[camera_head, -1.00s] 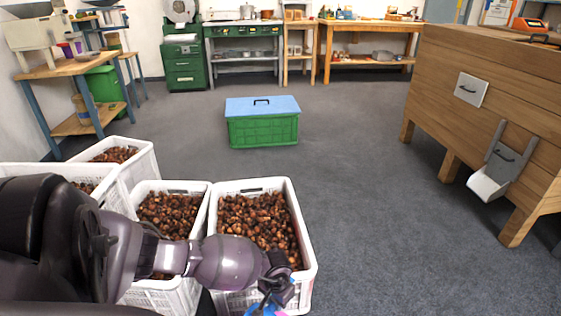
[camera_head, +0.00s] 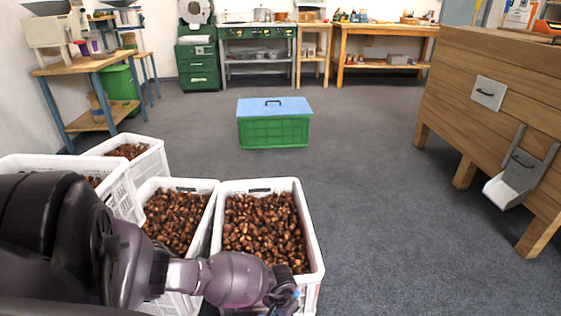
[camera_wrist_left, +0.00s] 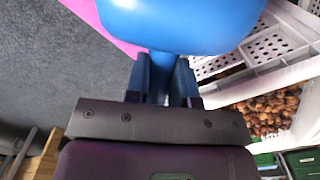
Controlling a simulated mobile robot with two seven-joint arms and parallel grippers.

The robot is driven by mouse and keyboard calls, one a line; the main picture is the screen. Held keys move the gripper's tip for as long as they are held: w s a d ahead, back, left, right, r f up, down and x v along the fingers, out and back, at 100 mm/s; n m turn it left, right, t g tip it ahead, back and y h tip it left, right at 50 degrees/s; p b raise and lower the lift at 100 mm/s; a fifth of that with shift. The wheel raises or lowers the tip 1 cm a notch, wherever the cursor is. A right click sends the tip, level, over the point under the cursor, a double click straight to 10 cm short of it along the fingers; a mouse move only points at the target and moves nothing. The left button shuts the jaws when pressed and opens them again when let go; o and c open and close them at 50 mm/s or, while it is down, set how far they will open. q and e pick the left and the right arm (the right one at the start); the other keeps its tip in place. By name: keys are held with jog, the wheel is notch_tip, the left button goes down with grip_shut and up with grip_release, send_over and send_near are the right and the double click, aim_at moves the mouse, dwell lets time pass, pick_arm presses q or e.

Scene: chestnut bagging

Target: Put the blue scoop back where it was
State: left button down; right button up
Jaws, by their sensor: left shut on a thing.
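My left gripper (camera_head: 284,297) is at the bottom of the head view, in front of the near edge of the right-hand chestnut crate. In the left wrist view my left gripper (camera_wrist_left: 168,80) is shut on the handle of the blue scoop (camera_wrist_left: 185,22). The scoop's wide blue body fills the top of that view, beyond the fingers. In the head view the scoop is hidden or out of frame. A pink surface (camera_wrist_left: 112,30) shows beside and behind the scoop; I cannot tell what it belongs to. My right gripper is not in view.
White crates of chestnuts, including the right-hand one (camera_head: 314,240), stand close together at lower left. A green crate with a blue lid (camera_head: 274,122) stands on the grey floor (camera_head: 370,180) ahead. A wooden cabinet (camera_head: 495,110) with a chute stands at right. The middle floor is clear.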

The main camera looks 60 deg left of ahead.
pick_arm(q)
jog(key=c, duration=1)
grip_release()
jog(key=shift+f, duration=0.15)
jog(key=shift+o, duration=0.2)
jog(key=shift+r+p, duration=0.35)
jog(key=shift+r, duration=0.15)
notch_tip(320, 180, up, 11)
jog(key=p, duration=0.4)
jog(key=shift+r, duration=0.2)
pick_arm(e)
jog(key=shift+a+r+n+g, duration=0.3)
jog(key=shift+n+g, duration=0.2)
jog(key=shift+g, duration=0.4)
